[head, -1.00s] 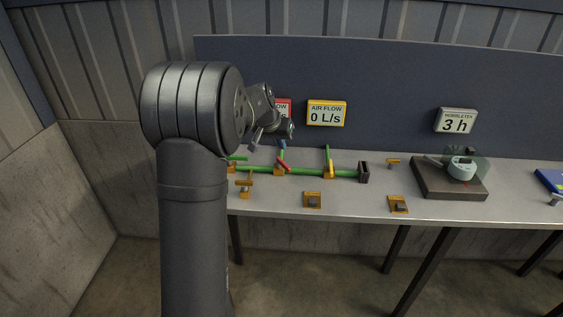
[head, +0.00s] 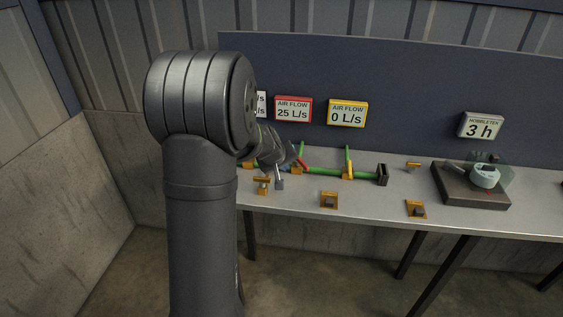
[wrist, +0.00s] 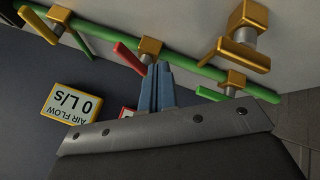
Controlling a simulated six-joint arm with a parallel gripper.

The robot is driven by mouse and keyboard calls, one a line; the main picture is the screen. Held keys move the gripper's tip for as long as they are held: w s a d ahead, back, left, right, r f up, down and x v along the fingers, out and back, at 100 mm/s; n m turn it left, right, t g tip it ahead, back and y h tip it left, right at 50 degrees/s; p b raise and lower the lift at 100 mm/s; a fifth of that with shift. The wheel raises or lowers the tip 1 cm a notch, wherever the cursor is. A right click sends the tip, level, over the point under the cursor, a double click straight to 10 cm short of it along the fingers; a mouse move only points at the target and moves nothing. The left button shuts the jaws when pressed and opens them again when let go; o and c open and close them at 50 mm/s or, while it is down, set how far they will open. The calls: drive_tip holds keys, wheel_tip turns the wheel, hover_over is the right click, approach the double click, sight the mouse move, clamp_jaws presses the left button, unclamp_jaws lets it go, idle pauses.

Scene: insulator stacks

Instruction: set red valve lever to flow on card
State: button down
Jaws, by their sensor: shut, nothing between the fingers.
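The red-framed AIR FLOW card (head: 293,110) reads 25 L/s in the head view; only a bit of it (wrist: 126,112) shows in the wrist view. The red lever (head: 303,163) sits on an orange valve on the green pipe. In the head view my gripper (head: 294,160) is low over the pipe.
A yellow lever (head: 349,163) stands to the right under the yellow card (head: 347,113), which reads 0 L/s. A green lever (wrist: 208,93) and an orange tap (wrist: 240,38) are close by. A third card (head: 261,104) is partly hidden.

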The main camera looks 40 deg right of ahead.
sight(303, 165)
drive_tip(key=x, duration=0.3)
drive_tip(key=shift+s+d+f, duration=0.1)
drive_tip(key=shift+s+d, duration=0.1)
drive_tip(key=shift+d, duration=1)
drive_tip(key=shift+s+d, duration=0.1)
drive_tip(key=shift+d, duration=0.75)
drive_tip(key=shift+s+d, duration=0.3)
drive_tip(key=shift+d, duration=0.6)
drive_tip(key=shift+a, duration=0.1)
